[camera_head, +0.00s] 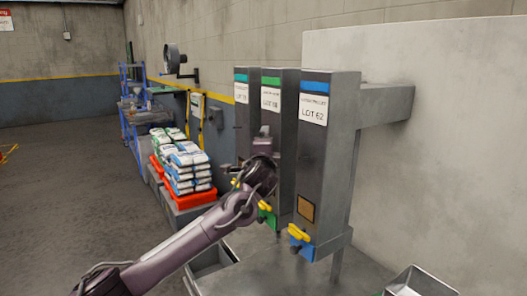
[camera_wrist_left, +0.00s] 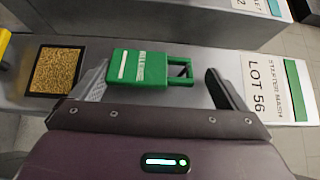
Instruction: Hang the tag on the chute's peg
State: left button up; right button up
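Three tall grey chutes stand side by side in the head view: a teal-banded one (camera_head: 243,88), a green-banded one (camera_head: 280,140) and a blue-banded LOT 62 one (camera_head: 325,150). My left gripper (camera_head: 262,170) is at the green-banded chute, its fingers hidden there. In the left wrist view that chute's face carries a LOT 56 label (camera_wrist_left: 265,85). A green tag (camera_wrist_left: 140,68) with an open loop lies against the face; something dark, perhaps the peg, shows inside the loop. My left gripper (camera_wrist_left: 160,88) is open, fingers apart on either side of the tag. My right gripper is out of view.
Yellow handles (camera_head: 298,232) sit low on the chutes. A grey metal bench (camera_head: 300,275) lies below them. Stacked sacks (camera_head: 185,165) rest on red pallets to the left. A metal tray (camera_head: 420,280) shows at the lower right. Open floor lies left.

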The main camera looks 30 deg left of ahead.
pick_arm(q)
jog(key=b+v, duration=0.4)
jog(key=v, duration=0.3)
jog(key=shift+s, duration=0.35)
jog(key=shift+d+f, duration=0.1)
jog(key=shift+d, duration=0.1)
